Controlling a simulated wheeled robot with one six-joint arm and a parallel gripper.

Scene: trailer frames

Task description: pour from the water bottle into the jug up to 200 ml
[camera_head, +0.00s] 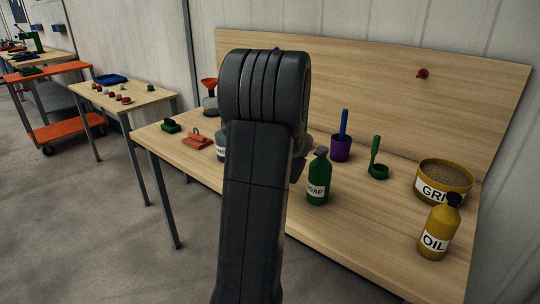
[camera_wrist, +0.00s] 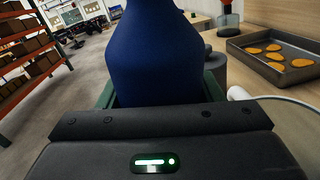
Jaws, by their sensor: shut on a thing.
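My gripper (camera_wrist: 160,88) is shut on a blue bottle (camera_wrist: 155,50), which fills the middle of the wrist view. No label shows on it; it looks like the water bottle. Its top and base are out of frame. In the head view my arm hides the gripper and the bottle. I cannot pick out the jug for sure. A pale rounded edge (camera_wrist: 238,94) shows right of the gripper in the wrist view, too little to name. A pale labelled container (camera_head: 221,148) is mostly hidden behind my arm in the head view.
A tray (camera_wrist: 300,75) with orange pieces shows in the wrist view.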

